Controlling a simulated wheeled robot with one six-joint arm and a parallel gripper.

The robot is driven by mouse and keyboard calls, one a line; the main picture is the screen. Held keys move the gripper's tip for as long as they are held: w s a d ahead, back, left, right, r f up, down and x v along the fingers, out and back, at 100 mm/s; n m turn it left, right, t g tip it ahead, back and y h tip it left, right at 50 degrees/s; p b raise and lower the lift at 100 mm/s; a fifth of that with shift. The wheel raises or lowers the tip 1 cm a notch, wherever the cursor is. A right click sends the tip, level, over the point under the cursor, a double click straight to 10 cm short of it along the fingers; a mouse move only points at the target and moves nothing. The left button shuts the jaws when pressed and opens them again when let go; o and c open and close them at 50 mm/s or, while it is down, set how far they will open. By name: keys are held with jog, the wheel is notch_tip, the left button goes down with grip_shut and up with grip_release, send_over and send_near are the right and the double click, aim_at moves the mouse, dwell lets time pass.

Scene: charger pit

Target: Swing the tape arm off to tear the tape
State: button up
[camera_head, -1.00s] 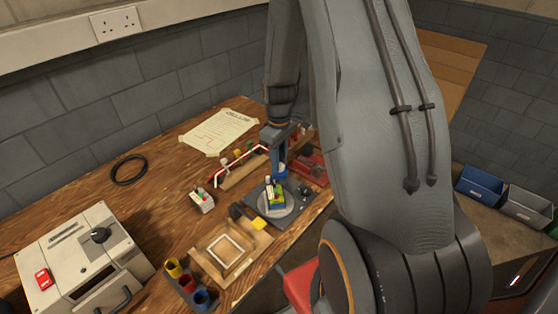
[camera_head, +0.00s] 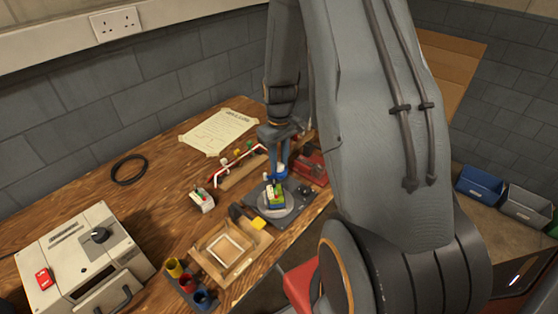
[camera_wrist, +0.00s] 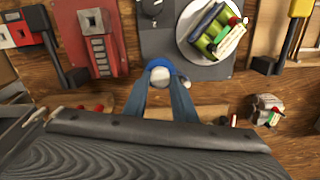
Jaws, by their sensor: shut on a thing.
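My gripper (camera_wrist: 162,82) is shut on a small blue piece with a white round top (camera_wrist: 160,71), seen between the fingertips in the wrist view. I take this piece to be part of the tape arm; the rest of that arm is not clearly visible. In the head view my gripper (camera_head: 278,169) is beside the dark turntable base (camera_head: 309,203). A green battery pack with a white label (camera_wrist: 218,38) sits on the round pale plate (camera_wrist: 188,50). I cannot tell whether tape runs from the blue piece to the pack.
A red device (camera_wrist: 97,45) stands left of the base in the wrist view. A wooden tray (camera_head: 206,262), coloured cups (camera_head: 174,268) and a beige machine (camera_head: 82,258) lie front left in the head view. The bench around the black cable ring (camera_head: 129,170) is clear.

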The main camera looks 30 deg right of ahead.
aim_at(279, 164)
jog(key=o, duration=1)
jog(key=shift+o, duration=0.2)
jog(key=shift+r+b, duration=0.85)
jog(key=shift+r, duration=3.1)
jog(key=s+a+r, duration=0.3)
jog(key=s+a, duration=0.4)
jog(key=s+a+r+m+t, duration=0.1)
jog(key=s+a+r, duration=0.1)
jog(key=s+a, duration=0.5)
jog(key=shift+s+a+r+m, duration=0.3)
jog(key=shift+s+a+r, duration=0.1)
jog(key=shift+s, duration=0.3)
